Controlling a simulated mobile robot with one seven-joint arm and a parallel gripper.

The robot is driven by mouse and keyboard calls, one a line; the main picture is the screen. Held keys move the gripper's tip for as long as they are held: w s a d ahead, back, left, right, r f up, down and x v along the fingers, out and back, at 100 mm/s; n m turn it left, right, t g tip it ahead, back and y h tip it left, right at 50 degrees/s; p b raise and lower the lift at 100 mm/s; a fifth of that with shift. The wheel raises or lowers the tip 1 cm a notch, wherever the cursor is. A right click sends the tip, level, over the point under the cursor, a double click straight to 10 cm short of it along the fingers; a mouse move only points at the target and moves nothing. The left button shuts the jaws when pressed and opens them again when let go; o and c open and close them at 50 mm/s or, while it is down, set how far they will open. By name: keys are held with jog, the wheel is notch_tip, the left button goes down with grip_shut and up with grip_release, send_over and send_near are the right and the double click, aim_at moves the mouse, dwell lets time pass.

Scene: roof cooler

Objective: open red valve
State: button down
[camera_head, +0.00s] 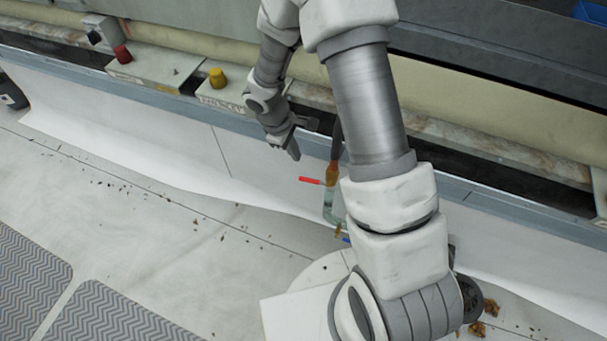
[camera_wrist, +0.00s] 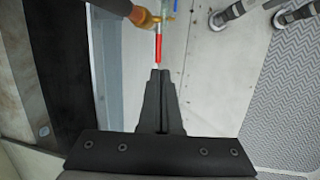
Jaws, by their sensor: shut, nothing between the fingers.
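The red valve handle (camera_head: 309,180) is a short red lever. It sticks out to the left from a brass valve body (camera_head: 332,172) on a pipe beside the low white wall. My gripper (camera_head: 294,153) is above and to the left of the handle in the head view, apart from it. In the wrist view the red handle (camera_wrist: 158,48) points toward my gripper (camera_wrist: 160,73), just beyond the fingertips. The fingers are together and empty. The brass body (camera_wrist: 141,16) is at the top edge of the wrist view. My arm hides part of the pipe's surroundings in the head view.
A red knob (camera_head: 123,54) and a yellow knob (camera_head: 217,78) sit on boxes along the ledge. Grey patterned mats (camera_head: 110,318) lie on the floor at lower left. The pale floor (camera_head: 160,220) left of the valve is clear apart from small debris.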

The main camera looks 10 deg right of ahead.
jog(key=b, duration=0.5)
send_near(308, 180)
jog(key=shift+n, duration=0.3)
jog(key=x, duration=0.6)
jog(key=shift+d+f, duration=0.15)
jog(key=shift+f, duration=0.2)
